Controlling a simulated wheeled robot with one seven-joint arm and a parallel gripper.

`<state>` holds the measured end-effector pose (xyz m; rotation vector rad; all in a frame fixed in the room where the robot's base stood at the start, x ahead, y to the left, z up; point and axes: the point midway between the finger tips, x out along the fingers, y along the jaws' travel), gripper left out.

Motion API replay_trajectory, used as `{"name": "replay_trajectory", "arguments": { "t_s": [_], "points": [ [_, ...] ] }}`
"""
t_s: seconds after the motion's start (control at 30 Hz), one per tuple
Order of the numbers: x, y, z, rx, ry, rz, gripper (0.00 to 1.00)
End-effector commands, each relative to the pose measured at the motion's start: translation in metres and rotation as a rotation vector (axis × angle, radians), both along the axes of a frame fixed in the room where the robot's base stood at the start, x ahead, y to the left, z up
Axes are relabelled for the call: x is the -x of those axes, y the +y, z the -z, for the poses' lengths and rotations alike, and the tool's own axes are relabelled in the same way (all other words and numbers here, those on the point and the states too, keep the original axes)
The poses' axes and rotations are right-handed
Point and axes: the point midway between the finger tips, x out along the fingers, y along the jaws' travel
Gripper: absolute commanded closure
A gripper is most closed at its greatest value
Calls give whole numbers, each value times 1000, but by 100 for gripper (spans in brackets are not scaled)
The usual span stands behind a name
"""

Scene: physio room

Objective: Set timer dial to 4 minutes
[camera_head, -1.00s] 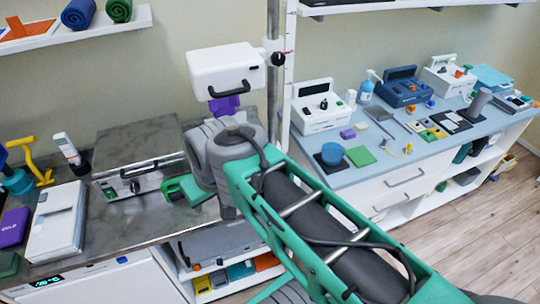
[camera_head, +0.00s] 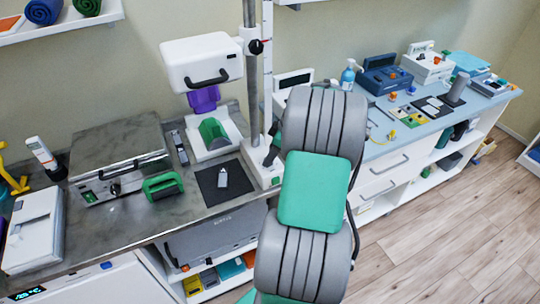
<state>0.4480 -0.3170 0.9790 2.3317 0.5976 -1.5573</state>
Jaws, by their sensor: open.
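No dial is readable as a timer at this size, and no minute marks can be made out. A grey metal box (camera_head: 120,150) on the left counter has a small black knob (camera_head: 115,189) and a green switch (camera_head: 89,196) on its front. Another white device (camera_head: 291,84) is mostly hidden behind my arm. My arm's grey and green links fill the middle of the view. My gripper does not show.
A green handle-shaped block (camera_head: 162,186) and a dark mat (camera_head: 224,182) lie on the left counter (camera_head: 150,222). The wooden floor (camera_head: 430,230) at right is clear.

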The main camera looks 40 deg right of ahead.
Motion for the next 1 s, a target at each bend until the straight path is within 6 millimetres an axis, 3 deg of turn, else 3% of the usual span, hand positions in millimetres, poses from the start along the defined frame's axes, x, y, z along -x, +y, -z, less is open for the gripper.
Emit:
{"name": "replay_trajectory", "arguments": {
  "t_s": [0.13, 0.37, 1.0],
  "points": [
    [-5, 3, 12, 0, 1, 0, 51],
    [-5, 3, 14, 1, 0, 0, 51],
    [-5, 3, 13, 2, 0, 1, 100]
  ]
}}
